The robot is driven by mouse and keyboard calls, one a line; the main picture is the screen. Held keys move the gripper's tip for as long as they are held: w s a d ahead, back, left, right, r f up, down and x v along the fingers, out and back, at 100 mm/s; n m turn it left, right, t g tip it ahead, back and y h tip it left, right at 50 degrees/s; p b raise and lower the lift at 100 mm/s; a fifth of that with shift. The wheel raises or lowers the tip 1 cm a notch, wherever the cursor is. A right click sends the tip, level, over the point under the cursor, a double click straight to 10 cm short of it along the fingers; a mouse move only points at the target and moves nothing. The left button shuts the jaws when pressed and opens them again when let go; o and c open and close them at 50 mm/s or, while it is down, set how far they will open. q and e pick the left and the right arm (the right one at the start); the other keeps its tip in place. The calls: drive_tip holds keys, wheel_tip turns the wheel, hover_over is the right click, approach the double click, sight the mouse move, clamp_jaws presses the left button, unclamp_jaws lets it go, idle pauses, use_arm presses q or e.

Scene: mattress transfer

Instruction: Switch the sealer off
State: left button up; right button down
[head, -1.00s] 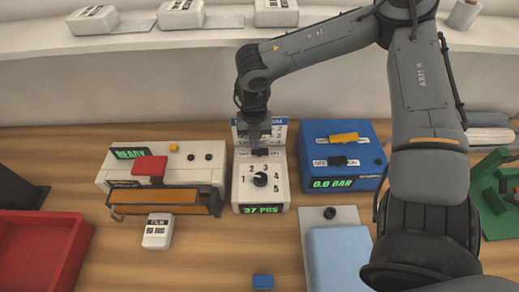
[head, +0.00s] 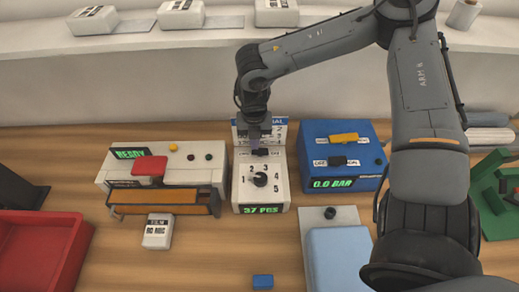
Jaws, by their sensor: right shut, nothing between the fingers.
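The sealer (head: 180,179) is a white unit on the left of the bench, with a red handle (head: 149,167), an orange bar (head: 165,200) and a green READY display (head: 130,153). Next to it stands a white control box (head: 245,193) with a black numbered dial (head: 260,179), a green display (head: 261,209) and a small black switch (head: 266,152) near its top. My right gripper (head: 256,146) is shut and empty, pointing down at this switch. Whether it touches the switch I cannot tell. My left gripper is out of view.
A blue unit (head: 314,143) with a yellow lever (head: 343,138) and a 0.0 BAR display stands right of the control box. A white film box (head: 157,231), a blue block (head: 262,281), a light blue pad (head: 339,260) and a red tray (head: 62,252) lie in front.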

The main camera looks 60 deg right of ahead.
drive_tip(key=shift+f, duration=0.3)
idle(0.6)
drive_tip(key=shift+f+b, duration=0.65)
drive_tip(key=shift+b, duration=0.2)
drive_tip(key=shift+r, duration=0.15)
drive_tip(key=shift+r+p, duration=0.95)
drive_tip(key=shift+r, duration=0.15)
drive_tip(key=shift+r+p, duration=1.55)
drive_tip(key=shift+r, duration=0.75)
